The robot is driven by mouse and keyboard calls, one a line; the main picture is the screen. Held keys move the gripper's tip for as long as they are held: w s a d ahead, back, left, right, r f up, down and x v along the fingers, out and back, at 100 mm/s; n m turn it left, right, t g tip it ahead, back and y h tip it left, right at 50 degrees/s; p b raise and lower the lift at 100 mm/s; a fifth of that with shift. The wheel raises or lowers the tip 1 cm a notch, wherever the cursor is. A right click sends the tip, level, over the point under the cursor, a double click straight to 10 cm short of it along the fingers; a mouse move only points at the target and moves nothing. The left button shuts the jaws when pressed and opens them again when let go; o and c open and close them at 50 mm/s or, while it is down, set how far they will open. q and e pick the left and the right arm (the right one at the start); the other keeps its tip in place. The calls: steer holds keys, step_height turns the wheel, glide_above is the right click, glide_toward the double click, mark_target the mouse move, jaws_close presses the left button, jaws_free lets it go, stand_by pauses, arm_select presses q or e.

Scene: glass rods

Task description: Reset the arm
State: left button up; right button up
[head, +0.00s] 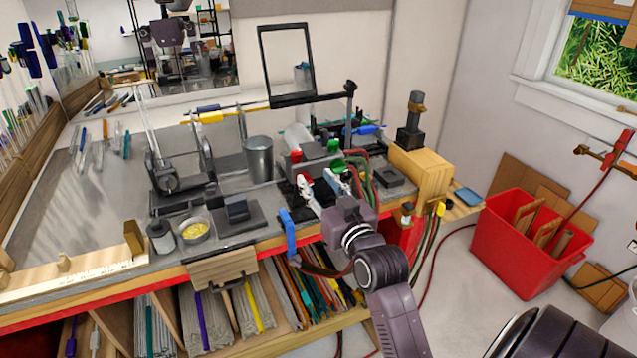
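My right arm comes in from the bottom right and reaches over the front edge of the grey-topped workbench (100,215). My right gripper (322,182) is at its end, low over the cluttered right part of the bench. Its two fingers look spread apart, with nothing visible held between them. Red and green knobs and coloured hoses lie close around the fingertips, so contact there cannot be told. My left gripper and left arm are not in view.
A metal cup (259,160), a yellow-filled dish (195,231) and a black stand (165,180) occupy the bench. A wooden block (425,172) stands at its right end. Rods fill the shelf below. A red bin (520,245) is on the floor at right.

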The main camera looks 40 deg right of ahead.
steer(key=shift+f, duration=0.15)
stand_by(0.4)
